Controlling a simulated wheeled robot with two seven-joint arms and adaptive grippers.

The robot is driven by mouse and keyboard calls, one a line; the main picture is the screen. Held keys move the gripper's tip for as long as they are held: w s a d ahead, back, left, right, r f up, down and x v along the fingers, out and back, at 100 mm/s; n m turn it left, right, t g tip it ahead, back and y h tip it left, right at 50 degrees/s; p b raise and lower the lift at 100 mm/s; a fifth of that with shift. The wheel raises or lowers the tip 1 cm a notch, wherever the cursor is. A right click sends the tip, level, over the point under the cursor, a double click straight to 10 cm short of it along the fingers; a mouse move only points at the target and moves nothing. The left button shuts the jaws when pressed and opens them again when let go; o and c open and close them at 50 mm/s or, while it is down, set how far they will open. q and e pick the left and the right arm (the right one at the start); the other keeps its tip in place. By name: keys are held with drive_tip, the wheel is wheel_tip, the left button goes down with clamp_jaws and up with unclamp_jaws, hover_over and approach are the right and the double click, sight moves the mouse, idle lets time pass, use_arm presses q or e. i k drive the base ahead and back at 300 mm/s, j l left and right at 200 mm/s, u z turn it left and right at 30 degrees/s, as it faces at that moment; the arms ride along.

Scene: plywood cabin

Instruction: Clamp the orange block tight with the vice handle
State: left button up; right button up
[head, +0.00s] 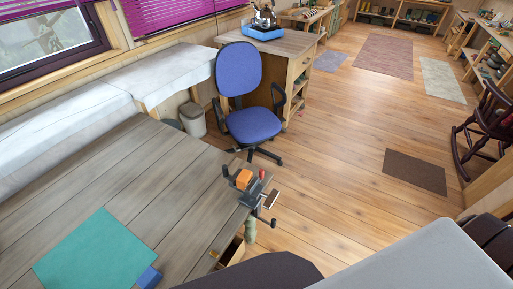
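A small dark vice (254,197) sits at the right corner of the grey wooden workbench (150,165). The orange block (244,179) is at the top of the vice, beside its dark upper parts. Whether the jaws touch the block is too small to tell. A dark handle (268,221) with a bar sticks out at the vice's front right, past the bench edge. A small red piece (262,174) stands up just right of the block. Neither of my grippers shows in the head view.
A teal mat (95,252) with a blue block (148,277) at its edge lies on the bench. A partly open drawer (232,252) is under the bench edge. A blue office chair (250,122) stands behind the bench.

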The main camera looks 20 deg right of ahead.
sight(271, 198)
drive_tip(key=l+z, duration=0.1)
drive_tip(key=z, duration=0.25)
drive_tip(key=k+l+z, duration=0.1)
drive_tip(key=z, duration=0.25)
